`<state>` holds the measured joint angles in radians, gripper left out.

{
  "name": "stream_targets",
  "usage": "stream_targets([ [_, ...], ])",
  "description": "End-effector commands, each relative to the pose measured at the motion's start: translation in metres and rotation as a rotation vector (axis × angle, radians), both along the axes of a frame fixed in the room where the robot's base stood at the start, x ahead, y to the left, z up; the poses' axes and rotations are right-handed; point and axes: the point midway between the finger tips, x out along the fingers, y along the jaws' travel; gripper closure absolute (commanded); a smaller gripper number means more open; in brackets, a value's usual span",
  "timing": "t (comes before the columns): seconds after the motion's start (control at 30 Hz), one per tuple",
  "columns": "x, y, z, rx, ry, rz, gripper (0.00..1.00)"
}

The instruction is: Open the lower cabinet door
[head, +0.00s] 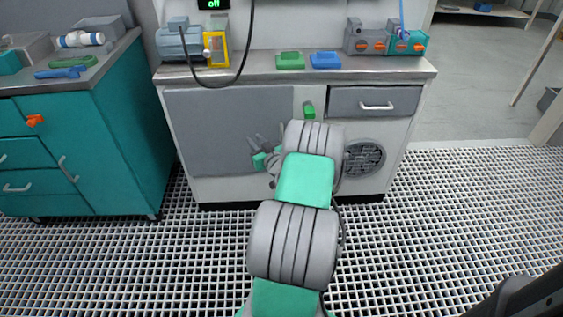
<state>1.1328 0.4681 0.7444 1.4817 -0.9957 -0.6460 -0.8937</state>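The lower cabinet door (215,128) is a flat grey panel on the left front of the white workbench. It looks closed, lying flush with the front. My gripper (262,143) is in front of the door's right part, near its lower right edge. Its dark fingers point up and left, and I cannot tell whether they touch the door or are apart. My arm runs up from the bottom of the picture and hides the area right of the door. No door handle shows clearly; it may be hidden behind my gripper.
A grey drawer (375,103) with a pale handle and a round vent (363,158) are on the bench's right. A green block (309,110) sits between door and drawer. A teal cabinet (120,135) stands left. The grated floor (450,230) is clear at right.

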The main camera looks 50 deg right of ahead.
Motion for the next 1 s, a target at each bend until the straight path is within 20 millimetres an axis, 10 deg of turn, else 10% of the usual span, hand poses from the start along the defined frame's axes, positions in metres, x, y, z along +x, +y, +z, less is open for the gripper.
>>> stream_targets([
  [0.03,-0.029,-0.030,-0.036,-0.009,-0.045,-0.092,0.79],
  [0.23,-0.081,-0.077,-0.056,-0.045,-0.128,-0.263,0.79],
  [0.63,-0.029,-0.117,-0.054,-0.047,-0.127,-0.263,0.79],
  [1.0,-0.022,-0.123,-0.053,-0.044,-0.127,-0.265,0.81],
])
